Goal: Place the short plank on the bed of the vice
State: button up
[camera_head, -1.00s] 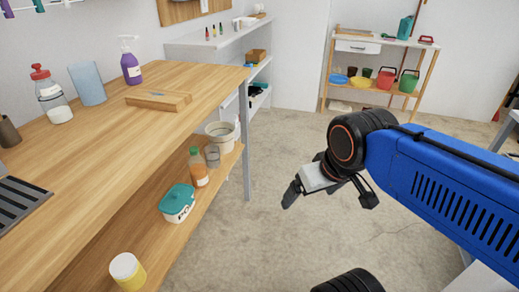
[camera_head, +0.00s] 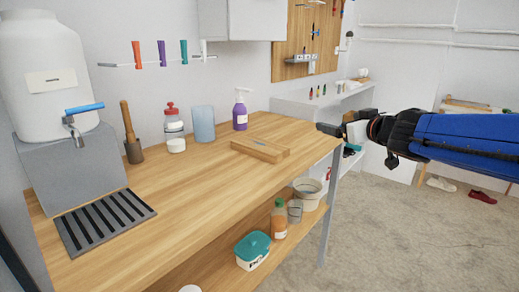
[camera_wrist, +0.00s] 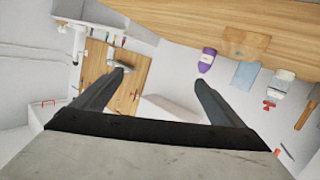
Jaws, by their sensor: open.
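A flat pale wooden board (camera_head: 265,152) lies on the workbench top (camera_head: 190,190), with a small dark mark or item on its upper face. It also shows in the wrist view (camera_wrist: 245,42). I cannot tell whether it is the short plank. I make out no vice in these frames. My gripper (camera_head: 345,132) is open and empty, held out past the right end of the bench. In the wrist view, its two fingers (camera_wrist: 158,80) stand wide apart with nothing between them.
On the bench stand a purple bottle (camera_head: 241,110), a blue cup (camera_head: 203,124), a red-capped jar (camera_head: 174,130), a mallet (camera_head: 131,140) and a dark grate (camera_head: 104,220). A lower shelf holds a teal-lidded tub (camera_head: 252,250). Open floor (camera_head: 400,240) lies to the right.

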jog(key=a+f+n+g+y, duration=0.1)
jog(key=a+g+y, duration=0.1)
jog(key=a, duration=0.2)
jog(key=a+f+n+g+y, duration=0.2)
jog(key=a, duration=0.2)
jog(key=a+f+n+g+y, duration=0.2)
jog(key=a, duration=0.1)
jog(key=shift+w+a+g, duration=0.4)
jog(key=shift+w+a+f, duration=0.1)
jog(key=shift+a, duration=0.2)
send_near(260, 144)
jog(key=x, duration=0.5)
jog(key=shift+w+d, duration=0.1)
jog(key=shift+w, duration=0.05)
jog(key=shift+x, duration=2.7)
jog(key=shift+f, duration=0.1)
jog(key=c, duration=1.4)
jog(key=shift+c, duration=0.2)
